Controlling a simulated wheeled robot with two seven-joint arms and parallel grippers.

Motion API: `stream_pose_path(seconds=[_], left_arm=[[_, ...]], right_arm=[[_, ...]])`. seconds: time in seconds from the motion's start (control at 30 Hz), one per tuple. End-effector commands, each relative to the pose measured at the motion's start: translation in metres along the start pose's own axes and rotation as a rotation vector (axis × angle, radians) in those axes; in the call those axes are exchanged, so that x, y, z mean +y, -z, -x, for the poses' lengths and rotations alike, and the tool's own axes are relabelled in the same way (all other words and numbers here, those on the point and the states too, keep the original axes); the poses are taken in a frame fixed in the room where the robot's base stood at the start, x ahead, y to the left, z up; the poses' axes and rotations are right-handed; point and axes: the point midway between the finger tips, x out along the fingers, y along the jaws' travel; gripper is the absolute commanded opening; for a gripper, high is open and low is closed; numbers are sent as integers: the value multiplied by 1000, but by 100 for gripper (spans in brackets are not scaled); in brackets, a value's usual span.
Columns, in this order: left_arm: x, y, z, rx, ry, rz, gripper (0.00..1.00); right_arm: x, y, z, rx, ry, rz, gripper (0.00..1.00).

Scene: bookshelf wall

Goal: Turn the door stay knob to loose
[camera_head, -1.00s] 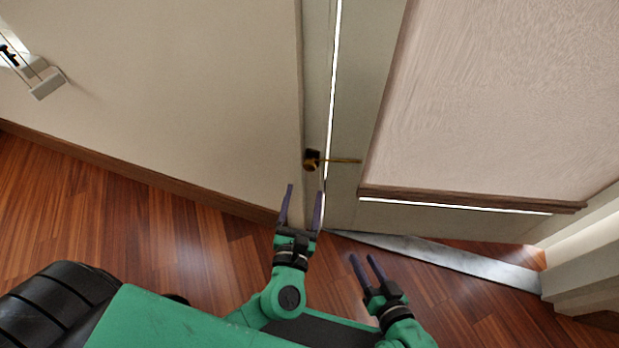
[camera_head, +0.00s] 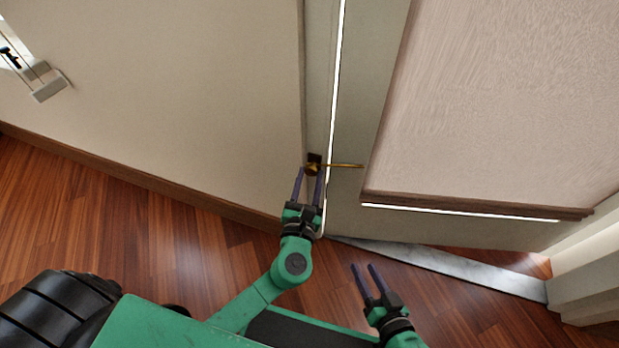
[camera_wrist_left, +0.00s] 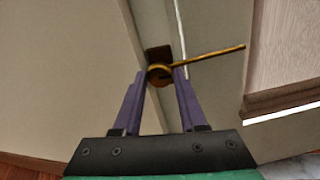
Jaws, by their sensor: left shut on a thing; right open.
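The door stay knob (camera_head: 313,168) is a small brass round piece on a dark plate (camera_head: 315,157) fixed to the door frame. A thin brass rod (camera_head: 346,165) runs from it to the right toward the door. My left gripper (camera_head: 309,172) is shut on the knob, with one purple finger on each side; the left wrist view shows the knob (camera_wrist_left: 159,75) between the fingertips and the rod (camera_wrist_left: 210,57) pointing right and slightly up. My right gripper (camera_head: 364,268) is open and empty, low and to the right, above the floor.
The door (camera_head: 365,110) with a pale blind-like panel (camera_head: 500,110) stands to the right, a bright gap along its edge. A plain wall (camera_head: 180,90) fills the left. A marble sill (camera_head: 450,264) crosses the floor. A white wall fixture (camera_head: 48,88) is at upper left.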

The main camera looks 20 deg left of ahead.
Motion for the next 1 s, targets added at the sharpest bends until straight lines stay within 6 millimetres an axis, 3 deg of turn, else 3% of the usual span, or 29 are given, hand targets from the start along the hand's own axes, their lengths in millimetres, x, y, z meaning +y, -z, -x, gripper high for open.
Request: stream_pose_path(seconds=[0.37, 1.0], left_arm=[[1, -1, 0, 23, 2, 127, 0], [3, -2, 0, 125, 16, 694, 0]], right_arm=[[-2, 3, 2, -11, -1, 2, 46], [-5, 17, 6, -22, 0, 9, 46]])
